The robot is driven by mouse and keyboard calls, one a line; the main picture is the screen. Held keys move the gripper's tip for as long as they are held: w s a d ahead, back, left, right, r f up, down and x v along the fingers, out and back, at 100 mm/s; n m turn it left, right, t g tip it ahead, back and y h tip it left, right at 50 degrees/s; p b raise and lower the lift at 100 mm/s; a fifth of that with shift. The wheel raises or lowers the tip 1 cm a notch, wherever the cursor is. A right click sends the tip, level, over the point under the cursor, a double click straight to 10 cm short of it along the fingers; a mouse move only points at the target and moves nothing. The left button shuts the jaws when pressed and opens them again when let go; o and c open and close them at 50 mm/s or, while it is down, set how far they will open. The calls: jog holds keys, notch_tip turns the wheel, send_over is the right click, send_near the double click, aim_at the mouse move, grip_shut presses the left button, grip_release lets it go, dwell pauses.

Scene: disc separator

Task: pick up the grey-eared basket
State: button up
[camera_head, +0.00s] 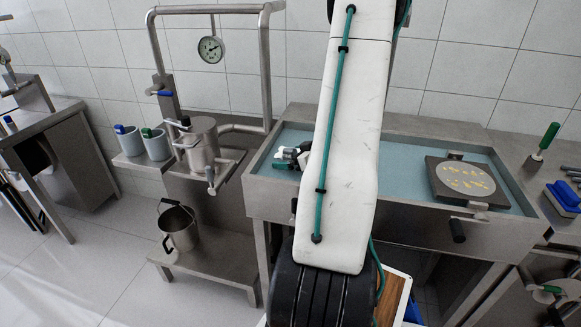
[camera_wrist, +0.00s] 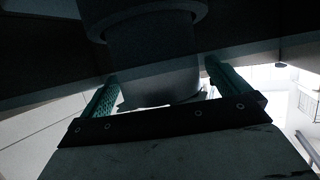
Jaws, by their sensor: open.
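No thing in view shows grey ears clearly enough for me to name it the grey-eared basket. In the wrist view my gripper (camera_wrist: 160,84) is open, with two teal fingers apart. A dark, round, flanged body (camera_wrist: 152,82) shows between and beyond the fingers; I cannot tell whether they touch it. In the head view my white arm hides the middle of the basin. A small black, white and green part (camera_head: 290,156) beside the arm looks like my wrist or gripper, with its fingertips unclear.
A steel basin (camera_head: 410,220) holds a dark square block (camera_head: 467,183) with a yellowish disc at right. A metal pot (camera_head: 201,146) stands left of it, with a bucket (camera_head: 180,230) on the low shelf. Two grey cups (camera_head: 131,142) stand further left. Floor at left is clear.

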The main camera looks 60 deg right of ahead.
jog(key=c, duration=1.1)
jog(key=shift+w, duration=0.1)
jog(key=shift+c, duration=0.2)
jog(key=shift+r, duration=0.15)
